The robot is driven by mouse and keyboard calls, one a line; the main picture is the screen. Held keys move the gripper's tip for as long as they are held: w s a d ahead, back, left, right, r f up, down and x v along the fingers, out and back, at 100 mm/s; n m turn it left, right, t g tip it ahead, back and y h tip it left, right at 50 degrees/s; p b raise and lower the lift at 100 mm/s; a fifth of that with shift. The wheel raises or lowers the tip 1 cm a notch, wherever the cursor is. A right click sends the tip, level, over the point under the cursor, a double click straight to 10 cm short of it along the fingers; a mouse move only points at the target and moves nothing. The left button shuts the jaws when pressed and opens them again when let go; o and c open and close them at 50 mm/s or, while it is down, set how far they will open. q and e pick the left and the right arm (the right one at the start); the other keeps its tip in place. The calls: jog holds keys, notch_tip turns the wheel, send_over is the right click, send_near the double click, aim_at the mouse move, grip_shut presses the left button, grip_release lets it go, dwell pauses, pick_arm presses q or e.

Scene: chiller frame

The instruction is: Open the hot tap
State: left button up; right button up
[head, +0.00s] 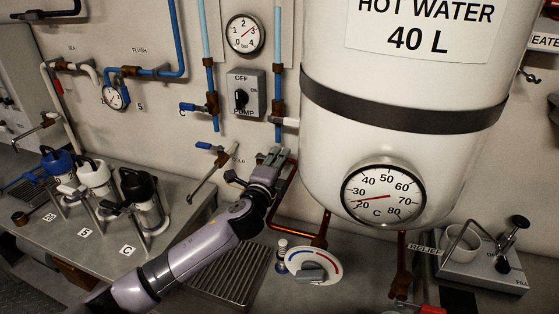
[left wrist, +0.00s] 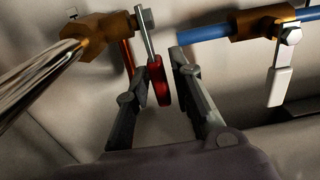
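The hot tap's red lever (left wrist: 158,82) hangs from a metal stem beside a brass fitting (left wrist: 107,34) in the left wrist view. My left gripper (left wrist: 158,62) is open, with one finger on each side of the red lever. I cannot tell whether either finger touches it. In the head view my left gripper (head: 270,155) is at the wall beside the white tank and hides the red lever. The chrome spout (head: 208,175) is left of it in the head view and also shows in the left wrist view (left wrist: 42,82). My right gripper is not in view.
The hot water tank (head: 400,140) stands close on the right. A blue-handled tap (head: 203,146) is left of my gripper. A blue pipe and a pale lever (left wrist: 282,75) lie right of it in the wrist view. A dial mixer (head: 313,265) and drain grille (head: 230,275) are below.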

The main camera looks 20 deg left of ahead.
pick_arm(q)
grip_shut()
dwell(0.4)
